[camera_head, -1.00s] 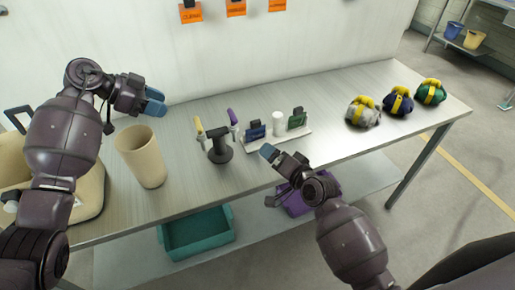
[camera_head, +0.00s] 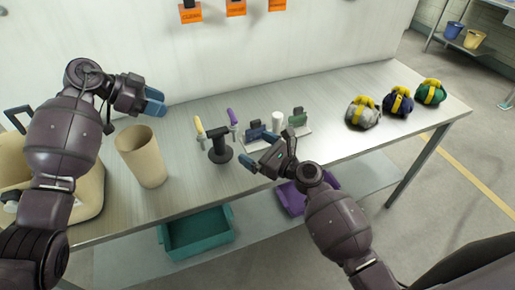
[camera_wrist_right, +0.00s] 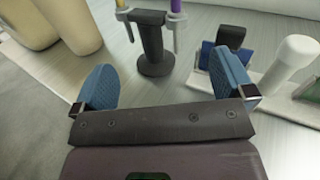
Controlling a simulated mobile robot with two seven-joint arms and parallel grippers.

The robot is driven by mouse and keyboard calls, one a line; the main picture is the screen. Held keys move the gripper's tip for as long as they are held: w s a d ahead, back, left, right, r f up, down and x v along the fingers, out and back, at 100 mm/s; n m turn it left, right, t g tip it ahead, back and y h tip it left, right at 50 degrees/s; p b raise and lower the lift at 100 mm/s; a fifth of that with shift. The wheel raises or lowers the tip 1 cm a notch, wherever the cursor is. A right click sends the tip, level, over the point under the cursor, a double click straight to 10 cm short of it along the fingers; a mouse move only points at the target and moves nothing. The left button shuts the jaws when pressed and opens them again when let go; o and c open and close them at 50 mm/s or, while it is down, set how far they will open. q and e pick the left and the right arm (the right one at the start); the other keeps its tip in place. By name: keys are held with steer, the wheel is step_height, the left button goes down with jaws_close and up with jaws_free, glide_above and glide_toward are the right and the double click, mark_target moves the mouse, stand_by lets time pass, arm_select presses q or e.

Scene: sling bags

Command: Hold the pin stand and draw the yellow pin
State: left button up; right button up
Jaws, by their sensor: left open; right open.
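The black pin stand (camera_head: 219,148) stands upright on the table, with a round base and a crossbar. The yellow pin (camera_head: 199,126) is at the left end of its crossbar and the purple pin (camera_head: 232,117) at the right end. In the right wrist view the stand (camera_wrist_right: 153,45) is ahead, beyond and between my open fingertips, with the pins' upper parts cut off. My right gripper (camera_head: 258,162) is open and empty, to the right of the stand and nearer the table's front edge; it also shows in the right wrist view (camera_wrist_right: 160,82). My left gripper (camera_head: 154,102) is open and empty, up and left of the stand.
A beige cup (camera_head: 142,160) stands left of the stand. A white tray (camera_head: 290,138) with blue and green items and a white cylinder is close on the right. Several banded bags (camera_head: 398,101) sit farther right. Teal (camera_head: 195,235) and purple (camera_head: 292,197) bins are below.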

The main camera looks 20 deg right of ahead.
mark_target(228, 132)
steer(key=shift+m, duration=0.4)
steer(key=x, duration=1)
steer(key=shift+w+a, duration=0.25)
steer(key=shift+w, duration=0.05)
steer(key=c, duration=0.9)
arm_select(q)
steer(key=shift+o, duration=0.2)
arm_select(e)
steer(key=shift+c, duration=0.2)
